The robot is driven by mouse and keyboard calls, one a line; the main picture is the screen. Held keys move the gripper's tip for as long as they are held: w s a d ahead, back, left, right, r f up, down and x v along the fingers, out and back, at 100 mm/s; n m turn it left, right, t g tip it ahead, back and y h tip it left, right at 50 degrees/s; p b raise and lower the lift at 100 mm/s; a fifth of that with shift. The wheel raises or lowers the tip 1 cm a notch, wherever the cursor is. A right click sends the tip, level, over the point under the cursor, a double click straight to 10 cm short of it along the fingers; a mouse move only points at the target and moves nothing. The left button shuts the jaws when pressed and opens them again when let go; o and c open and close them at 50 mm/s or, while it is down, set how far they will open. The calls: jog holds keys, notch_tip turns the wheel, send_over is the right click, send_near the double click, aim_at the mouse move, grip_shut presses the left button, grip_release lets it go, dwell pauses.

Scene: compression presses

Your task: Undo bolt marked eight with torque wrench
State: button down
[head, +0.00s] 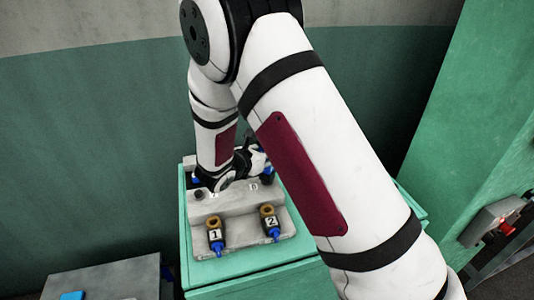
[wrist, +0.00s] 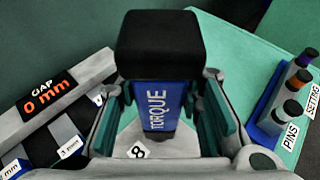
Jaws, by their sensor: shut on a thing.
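The torque wrench (wrist: 156,100) has a blue body marked TORQUE and a black top. My gripper (wrist: 162,122), with teal pads on both sides of the wrench, is shut on it. A white label with an 8 (wrist: 138,152) lies on a pale surface just below the wrench, close to its lower end. The bolt marked eight is hidden behind the wrench and gripper, so I cannot tell whether the wrench is on it. In the head view my gripper (head: 240,170) is over the back of a grey fixture (head: 240,200), and the wrench is mostly hidden there.
The fixture sits on a green cabinet (head: 235,268); two black blocks marked 1 (head: 215,235) and 2 (head: 270,222) stand at its front.

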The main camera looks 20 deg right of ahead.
jog(key=shift+r+p, duration=1.2)
jog(key=shift+r, duration=1.95)
jog(key=shift+w, duration=0.1)
